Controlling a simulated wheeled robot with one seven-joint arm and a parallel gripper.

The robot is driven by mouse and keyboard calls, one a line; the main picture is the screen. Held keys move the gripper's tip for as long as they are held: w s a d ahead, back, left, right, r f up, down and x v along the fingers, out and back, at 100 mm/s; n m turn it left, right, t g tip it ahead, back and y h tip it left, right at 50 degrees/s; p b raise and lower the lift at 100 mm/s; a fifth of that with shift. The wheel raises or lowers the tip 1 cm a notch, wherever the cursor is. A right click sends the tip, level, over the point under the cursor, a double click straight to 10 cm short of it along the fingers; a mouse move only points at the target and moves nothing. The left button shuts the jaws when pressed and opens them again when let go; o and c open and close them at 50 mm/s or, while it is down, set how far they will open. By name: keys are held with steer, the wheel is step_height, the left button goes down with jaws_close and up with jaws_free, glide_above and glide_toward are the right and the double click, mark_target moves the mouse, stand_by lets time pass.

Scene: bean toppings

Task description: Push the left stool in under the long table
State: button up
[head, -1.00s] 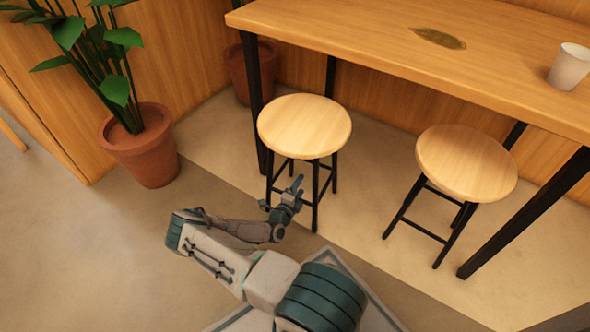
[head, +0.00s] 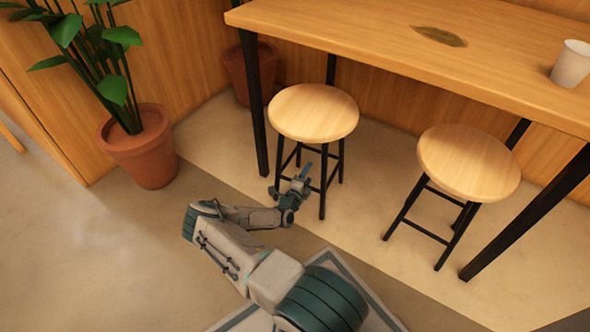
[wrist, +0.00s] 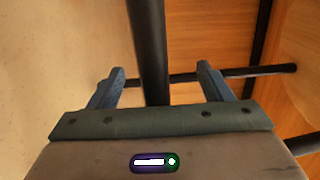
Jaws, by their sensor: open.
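The left stool (head: 313,110) has a round light-wood seat and black legs. It stands upright at the front of the long table (head: 390,55), near its left front leg (head: 253,105). Its back legs look past the line of the table's front legs; its nearest leg looks slightly in front of it. The seat shows just below the tabletop edge. My gripper (head: 303,178) is low by the stool's front legs. In the wrist view my gripper (wrist: 160,85) is open, with a black stool leg (wrist: 148,50) between its fingers. Contact cannot be told.
The right stool (head: 468,162) stands at the table's right part, near the right front leg (head: 530,210). A potted plant (head: 145,150) stands at left; another pot (head: 240,75) is behind the table leg. A white cup (head: 571,64) and a leaf-shaped piece (head: 439,36) are on the table.

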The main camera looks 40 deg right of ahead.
steer(key=shift+x, duration=2.85)
steer(key=p+v, duration=0.4)
steer(key=v, duration=0.8)
steer(key=shift+s, duration=0.1)
steer(key=s+a+r+m+g+y+p, duration=0.1)
steer(key=a+r+m+g+y+p, duration=0.2)
steer(key=r+m+p, duration=0.75)
steer(key=s+a+r+m+g+p, duration=0.1)
steer(key=s+a+r+m+g, duration=0.3)
steer(key=r, duration=1.3)
steer(key=w+a+r+m+g+y+p, duration=0.15)
steer(key=r+m+g+p, duration=0.4)
steer(key=r+m, duration=0.65)
steer(key=s+a+r+m+t+y+p, duration=0.2)
steer(key=s+a+r+m+y+p, duration=0.2)
steer(key=r, duration=1.1)
steer(key=s+a+r+m+t+y+p, duration=0.3)
steer(key=s+a+r+m+p, duration=0.3)
steer(key=r, duration=1)
steer(key=s+a+r+m+t+y+p, duration=0.2)
steer(key=s+a+r+m+y+p, duration=0.2)
steer(key=s+a+r+p, duration=0.4)
steer(key=a+r+m+p, duration=0.1)
steer(key=a+r+p, duration=0.2)
steer(key=r, duration=0.4)
steer(key=shift+a+r+y, duration=0.25)
steer(key=shift+a+y, duration=0.1)
steer(key=shift+a, duration=0.5)
